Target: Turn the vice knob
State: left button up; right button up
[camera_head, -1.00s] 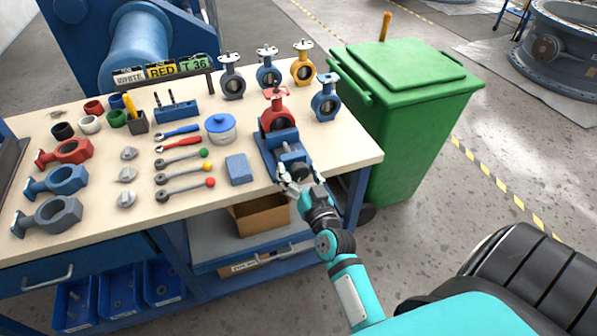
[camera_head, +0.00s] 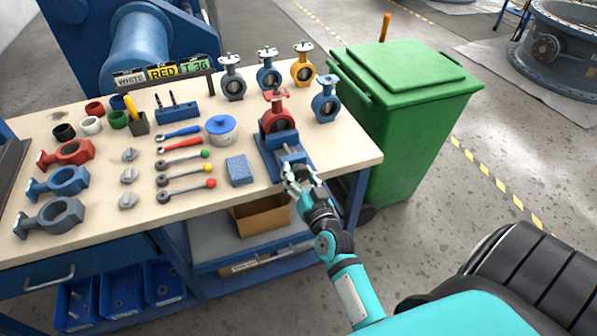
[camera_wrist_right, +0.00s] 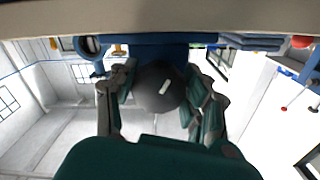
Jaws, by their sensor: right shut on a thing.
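The blue vice (camera_head: 268,160) stands at the front right of the workbench, with a red butterfly valve (camera_head: 277,122) at its back end. My right gripper (camera_head: 297,177) is at the front end of the vice, over the table's front edge. In the right wrist view, the dark round vice knob (camera_wrist_right: 158,90) with a pale mark on its face sits between the two fingers of my right gripper (camera_wrist_right: 162,95), which is shut on it. In the head view the gripper hides most of the knob. My left gripper is not in view.
A green bin (camera_head: 412,120) is close on the right. Tools and valve bodies cover the table's left.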

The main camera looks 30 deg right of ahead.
jog(key=o, duration=1.2)
jog(key=shift+s, duration=0.25)
jog(key=v, duration=1.1)
jog(key=shift+s+a, duration=0.2)
jog(key=shift+s, duration=0.1)
jog(key=shift+f, duration=0.1)
